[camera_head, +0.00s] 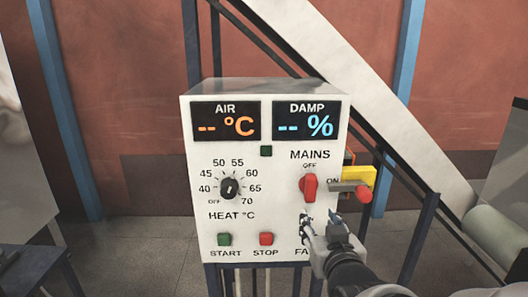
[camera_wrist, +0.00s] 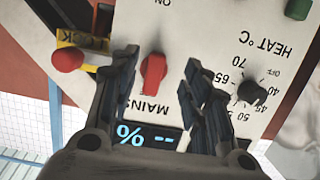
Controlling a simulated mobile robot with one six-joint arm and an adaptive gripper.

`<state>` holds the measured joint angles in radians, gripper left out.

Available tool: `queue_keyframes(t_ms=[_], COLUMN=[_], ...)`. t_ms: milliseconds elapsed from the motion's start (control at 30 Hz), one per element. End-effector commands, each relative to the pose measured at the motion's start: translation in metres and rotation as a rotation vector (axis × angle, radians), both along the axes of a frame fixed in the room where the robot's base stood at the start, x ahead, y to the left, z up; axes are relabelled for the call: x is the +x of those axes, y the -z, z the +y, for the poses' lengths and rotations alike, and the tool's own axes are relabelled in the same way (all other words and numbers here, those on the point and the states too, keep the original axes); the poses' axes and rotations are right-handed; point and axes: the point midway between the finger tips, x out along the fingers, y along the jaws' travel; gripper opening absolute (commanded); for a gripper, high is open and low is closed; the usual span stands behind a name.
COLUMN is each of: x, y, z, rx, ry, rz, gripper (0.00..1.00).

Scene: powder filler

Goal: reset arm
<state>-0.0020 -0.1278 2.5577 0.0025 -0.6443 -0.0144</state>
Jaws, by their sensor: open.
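My gripper (camera_head: 319,222) is in front of the lower right of a white control panel (camera_head: 275,168), below the red MAINS knob (camera_head: 309,187). In the wrist view my gripper (camera_wrist: 162,62) is open, with its fingers on either side of the red MAINS knob (camera_wrist: 153,77). Nothing is held between them. The knob stands upright, in line with the OFF mark. I cannot tell whether the fingertips touch the panel. My arm and gripper hide part of the label starting "FA" and the area above it.
A yellow lock tab (camera_head: 355,178) with a red knob (camera_head: 363,194) juts from the panel's right side. The HEAT dial (camera_head: 229,188), green START button (camera_head: 224,239) and red STOP button (camera_head: 266,239) are left. AIR (camera_head: 225,121) and DAMP (camera_head: 308,120) displays show dashes.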

Motion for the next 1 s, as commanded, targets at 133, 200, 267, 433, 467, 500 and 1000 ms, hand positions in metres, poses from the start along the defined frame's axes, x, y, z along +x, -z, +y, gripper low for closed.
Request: queue_keyframes(t_ms=[133,200,267,433,467,500,1000], x=[-0.04,-0.065,-0.089,-0.166,-0.18,-0.197,-0.266], y=[0.023,0.036,0.046,0.071,0.075,0.079,0.092], z=[0.0,-0.001,-0.001,-0.001,-0.001,-0.001,-0.001], rx=[0.003,0.004,0.005,0.007,0.008,0.008,0.01], ry=[0.001,0.002,0.003,0.007,0.008,0.009,0.012], rz=[0.209,0.317,0.409,0.662,0.702,0.75,0.949], gripper=[0.43,0.43,0.43,0.43,0.43,0.43,0.43])
